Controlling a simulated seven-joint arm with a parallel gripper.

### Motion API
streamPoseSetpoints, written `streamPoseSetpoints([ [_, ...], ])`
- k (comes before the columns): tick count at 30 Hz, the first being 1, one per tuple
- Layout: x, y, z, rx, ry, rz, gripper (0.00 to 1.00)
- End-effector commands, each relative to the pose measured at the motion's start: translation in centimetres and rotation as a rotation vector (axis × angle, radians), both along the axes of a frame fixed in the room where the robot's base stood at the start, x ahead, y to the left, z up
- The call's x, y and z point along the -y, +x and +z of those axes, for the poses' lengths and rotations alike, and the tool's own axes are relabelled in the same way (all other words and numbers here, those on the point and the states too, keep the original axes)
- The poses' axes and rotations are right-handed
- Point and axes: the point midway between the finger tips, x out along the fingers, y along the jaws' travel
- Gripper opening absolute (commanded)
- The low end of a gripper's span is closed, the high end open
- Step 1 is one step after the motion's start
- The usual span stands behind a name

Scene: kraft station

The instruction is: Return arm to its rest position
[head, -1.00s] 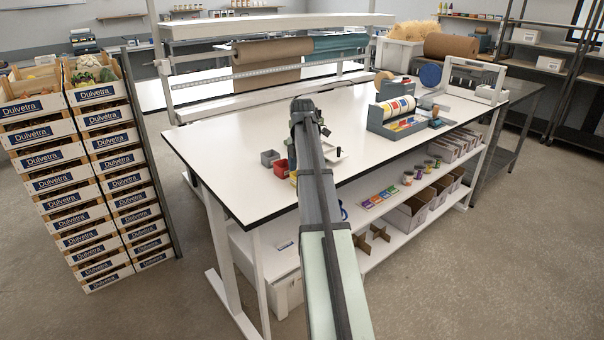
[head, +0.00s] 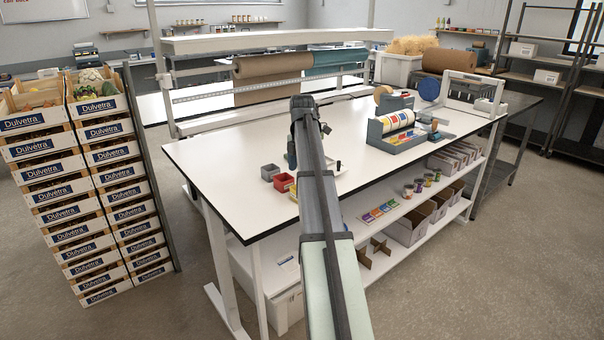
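My arm reaches from the bottom of the head view over the white bench (head: 215,170), with its raised bend near the middle of the picture. Only a small dark part of the arm's far side shows at its left edge. My gripper's fingers are hidden behind the arm, so I cannot see whether they are open or hold anything.
A grey bin (head: 269,172) and a red bin (head: 284,182) stand left of my arm. A pale tray (head: 341,170), partly hidden, lies to its right. A label dispenser (head: 397,130) stands farther right. Stacked crates (head: 92,190) stand left of the bench. The bench's left part is clear.

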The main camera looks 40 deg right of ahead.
Motion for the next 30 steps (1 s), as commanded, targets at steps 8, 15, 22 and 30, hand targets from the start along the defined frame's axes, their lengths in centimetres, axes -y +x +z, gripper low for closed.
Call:
streamPoseSetpoints([
  [8, 0.0, 0.0, 0.6, -0.001, 0.0, 0.0, 0.95],
  [15, 0.0, 0.0, 0.6, -0.001, 0.0, 0.0, 0.95],
  [22, 0.4, 0.0, 0.7, 0.01, -0.009, -0.029, 0.95],
  [30, 6.4, 0.3, 2.5, 0.177, -0.107, -0.439, 0.95],
])
